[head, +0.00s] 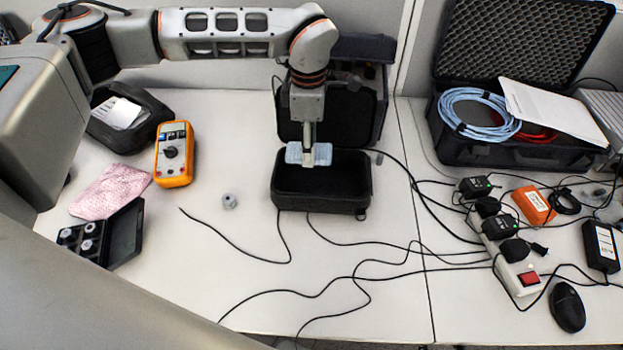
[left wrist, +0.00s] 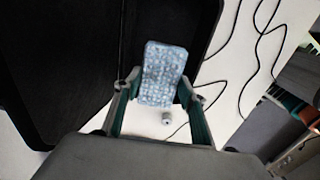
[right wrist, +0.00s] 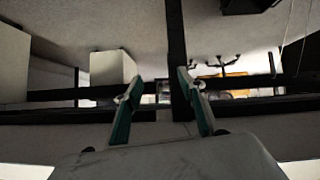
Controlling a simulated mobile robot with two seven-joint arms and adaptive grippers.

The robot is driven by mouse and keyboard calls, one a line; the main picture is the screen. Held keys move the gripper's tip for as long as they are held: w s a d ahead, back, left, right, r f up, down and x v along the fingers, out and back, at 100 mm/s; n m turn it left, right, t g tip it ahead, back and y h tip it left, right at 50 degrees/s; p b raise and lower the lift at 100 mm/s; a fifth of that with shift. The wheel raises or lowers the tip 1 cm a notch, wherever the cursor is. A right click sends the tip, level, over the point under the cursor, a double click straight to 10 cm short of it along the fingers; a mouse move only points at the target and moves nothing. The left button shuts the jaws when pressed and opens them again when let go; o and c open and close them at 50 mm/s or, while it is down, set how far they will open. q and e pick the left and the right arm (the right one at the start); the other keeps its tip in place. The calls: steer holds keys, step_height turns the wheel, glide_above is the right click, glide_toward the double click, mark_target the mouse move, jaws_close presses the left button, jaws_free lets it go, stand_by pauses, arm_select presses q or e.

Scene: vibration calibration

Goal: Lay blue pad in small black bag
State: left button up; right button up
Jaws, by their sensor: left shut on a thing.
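The small black bag (head: 322,197) stands open on the table, its lid (head: 343,108) raised at the back. My left gripper (head: 309,158) is shut on the light blue pad (head: 294,153) and holds it over the bag's back left part. In the left wrist view the blue bubbly pad (left wrist: 162,72) sits between the fingers (left wrist: 158,100), with the dark bag (left wrist: 90,60) behind it. My right gripper (right wrist: 158,95) shows only in the right wrist view; its fingers are apart with nothing seen between them.
A yellow multimeter (head: 174,155), a pink pouch (head: 112,190) and a small grey cylinder (head: 229,201) lie left of the bag. Black cables cross the table in front. A power strip (head: 512,265) and an open case with blue cable (head: 478,111) are at right.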

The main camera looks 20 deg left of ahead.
mark_target(310, 187)
arm_select(q)
step_height(310, 187, down, 12)
steer(key=shift+r+b, duration=0.2)
steer(key=shift+b, duration=0.25)
steer(key=shift+f, duration=0.1)
steer(key=o, duration=0.8)
steer(key=shift+c, duration=0.2)
step_height(310, 187, up, 12)
steer(key=shift+r+p, duration=0.1)
steer(key=shift+p, duration=0.35)
